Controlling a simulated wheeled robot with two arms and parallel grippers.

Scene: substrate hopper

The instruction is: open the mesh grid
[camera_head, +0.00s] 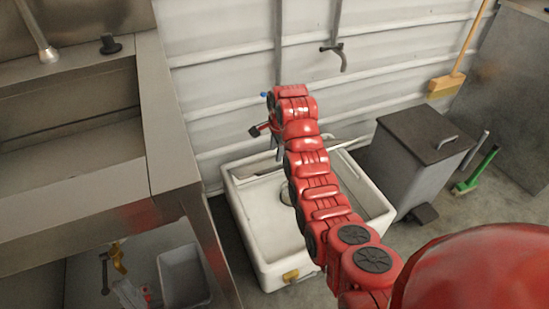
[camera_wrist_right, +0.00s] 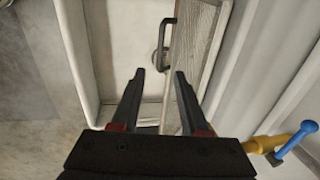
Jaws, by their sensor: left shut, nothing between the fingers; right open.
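The mesh grid (camera_wrist_right: 198,62) shows in the right wrist view as a narrow grey, finely textured panel along the wall side of a white tub (camera_wrist_right: 105,60). It looks steeply tilted, but its exact angle is unclear. A dark bar handle (camera_wrist_right: 165,45) sticks out from its left side. My right gripper (camera_wrist_right: 160,75) is open and empty, its fingertips pointing towards the handle and apart from it in the picture. In the head view the right gripper (camera_head: 267,139) is over the back of the tub (camera_head: 262,262), partly hidden by my arm. My left gripper is not in view.
A metal sink bench (camera_head: 165,130) stands at the left. A grey lidded bin (camera_head: 418,150) stands right of the tub. A wall tap (camera_head: 333,55) is behind. A yellow valve with a blue lever (camera_wrist_right: 298,138) is right of the right gripper.

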